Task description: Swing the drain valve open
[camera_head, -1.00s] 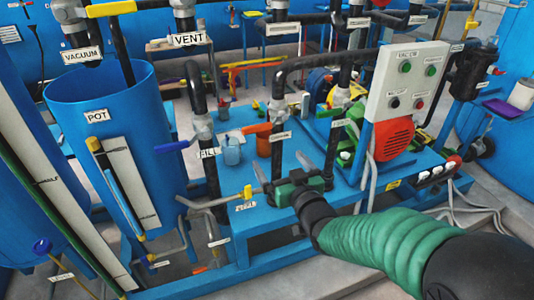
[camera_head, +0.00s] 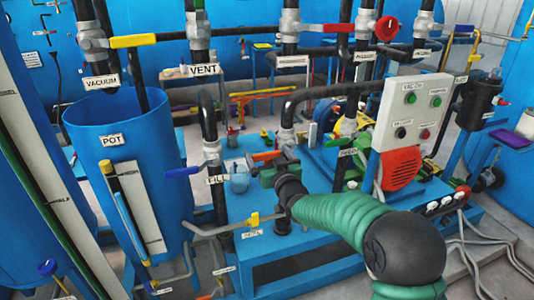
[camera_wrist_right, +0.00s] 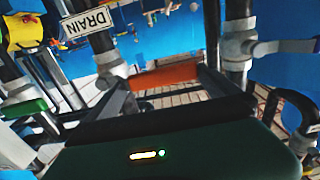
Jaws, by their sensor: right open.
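The drain valve's orange handle (camera_head: 266,156) is over the blue skid, right of the FILL label. In the right wrist view the handle (camera_wrist_right: 165,75) lies crosswise between or just beyond my fingertips, with an upside-down DRAIN label (camera_wrist_right: 87,25) on a dark pipe to its left. My right gripper (camera_head: 263,161) is open at the handle, its fingers pointing away from me. In the right wrist view the fingers of the gripper (camera_wrist_right: 163,82) stand apart on either side of the handle; I cannot tell whether they touch it. The valve body is partly hidden. My left gripper is not in view.
A control panel (camera_head: 412,110) stands right. Upright pipes (camera_head: 210,130) crowd the space behind.

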